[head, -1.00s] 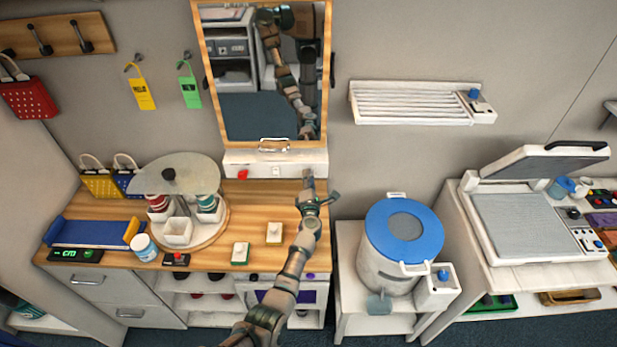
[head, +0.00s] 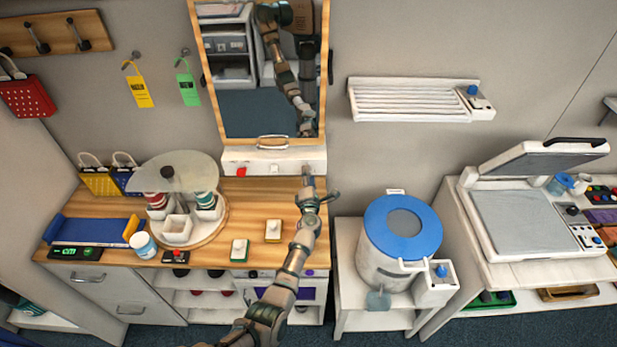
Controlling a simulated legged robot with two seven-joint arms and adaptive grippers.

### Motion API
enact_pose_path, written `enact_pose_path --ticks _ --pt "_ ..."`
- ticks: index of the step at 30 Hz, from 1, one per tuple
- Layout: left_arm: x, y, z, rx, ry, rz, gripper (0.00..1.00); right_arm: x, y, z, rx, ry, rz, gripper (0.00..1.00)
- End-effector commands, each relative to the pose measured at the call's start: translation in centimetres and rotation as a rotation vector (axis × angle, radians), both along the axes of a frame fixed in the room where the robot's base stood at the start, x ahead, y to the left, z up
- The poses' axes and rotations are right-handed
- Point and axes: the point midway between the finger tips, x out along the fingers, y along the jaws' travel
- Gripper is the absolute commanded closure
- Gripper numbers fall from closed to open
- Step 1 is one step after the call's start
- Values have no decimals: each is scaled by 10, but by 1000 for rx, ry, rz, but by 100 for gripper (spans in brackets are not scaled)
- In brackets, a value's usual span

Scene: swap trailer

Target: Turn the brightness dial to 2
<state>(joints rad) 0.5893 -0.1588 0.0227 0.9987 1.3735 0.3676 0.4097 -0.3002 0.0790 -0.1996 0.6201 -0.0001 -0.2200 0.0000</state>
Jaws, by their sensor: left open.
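The mirror (head: 268,100) stands in a wooden frame against the wall, above a white control panel (head: 255,164). The panel carries a red control (head: 242,171) at its left and a small white switch (head: 275,169) near its middle. No brightness dial can be made out; the right end of the panel is partly covered by my left gripper. My left gripper (head: 309,180) is open, with its tip at the panel's right end. I cannot tell whether it touches anything. My right gripper is not in view.
The wooden counter (head: 265,200) holds a round glass-topped carousel (head: 178,170), a blue tray (head: 95,230) and small switch boxes (head: 239,250). A blue-lidded bin (head: 403,225) stands right of my arm. The counter near the panel's middle is clear.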

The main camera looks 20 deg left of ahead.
Motion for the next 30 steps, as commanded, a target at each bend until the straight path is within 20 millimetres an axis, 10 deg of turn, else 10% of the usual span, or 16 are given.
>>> enact_pose_path --ticks 18,30 --pt "-65 -23 -5 -2 2 0 45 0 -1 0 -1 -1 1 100" --pt "-69 -24 -5 0 2 -1 45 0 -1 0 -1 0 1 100"
